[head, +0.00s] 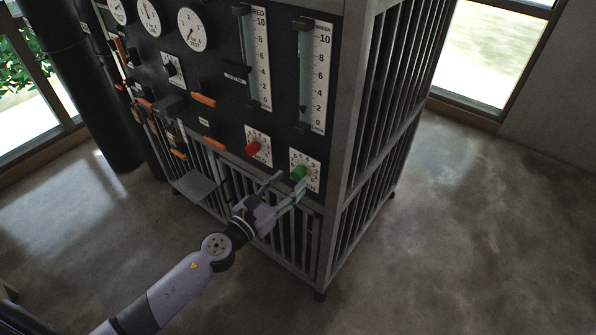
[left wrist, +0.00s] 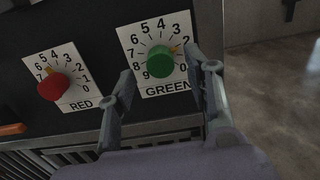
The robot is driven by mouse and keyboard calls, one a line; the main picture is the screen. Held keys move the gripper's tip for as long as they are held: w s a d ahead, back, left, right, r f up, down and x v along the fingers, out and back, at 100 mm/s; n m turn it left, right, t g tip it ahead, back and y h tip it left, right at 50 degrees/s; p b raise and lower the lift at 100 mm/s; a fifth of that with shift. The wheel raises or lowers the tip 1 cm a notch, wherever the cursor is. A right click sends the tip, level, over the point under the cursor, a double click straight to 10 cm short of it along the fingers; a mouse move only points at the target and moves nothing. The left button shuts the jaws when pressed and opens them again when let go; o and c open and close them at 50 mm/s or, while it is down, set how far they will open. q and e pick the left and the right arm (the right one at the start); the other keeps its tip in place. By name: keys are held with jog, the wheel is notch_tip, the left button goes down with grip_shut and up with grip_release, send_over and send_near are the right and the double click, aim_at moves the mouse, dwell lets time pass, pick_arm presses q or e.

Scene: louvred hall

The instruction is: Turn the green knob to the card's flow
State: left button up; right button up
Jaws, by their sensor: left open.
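The green knob (head: 298,174) sits on a white numbered dial plate low on the black panel. In the left wrist view the green knob (left wrist: 160,62) has a yellow pointer aimed up and right, toward the low numbers; the exact reading is unclear. My left gripper (head: 291,180) is open, with its fingers in front of the dial. In the left wrist view one finger of my left gripper (left wrist: 158,64) is left of the knob and the other is at its right. I cannot tell whether either touches it. The green flow tube (head: 305,80) is above the knob. No readable card shows.
The red knob (head: 252,148) is close by on the left, on its own dial; it also shows in the left wrist view (left wrist: 53,87). Orange-handled levers (head: 204,99), round gauges (head: 191,28) and a small shelf (head: 196,187) are farther left. The floor right of the cabinet is clear.

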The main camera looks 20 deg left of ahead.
aim_at(295, 177)
pick_arm(q)
jog(key=x, duration=0.2)
jog(key=shift+w+d, duration=0.1)
jog(key=shift+w, duration=0.2)
jog(key=shift+w+d, duration=0.15)
jog(key=shift+w, duration=0.2)
jog(key=shift+w+d, duration=0.15)
jog(key=shift+w, duration=0.25)
pick_arm(e)
jog(key=shift+s+d+r, duration=0.1)
jog(key=shift+s+r, duration=0.05)
jog(key=shift+s, duration=0.3)
jog(key=shift+s+d+r, duration=0.1)
jog(key=shift+s, duration=0.3)
pick_arm(q)
jog(key=c, duration=1.1)
grip_shut()
pick_arm(e)
jog(key=shift+s+a, duration=0.1)
jog(key=shift+a, duration=0.1)
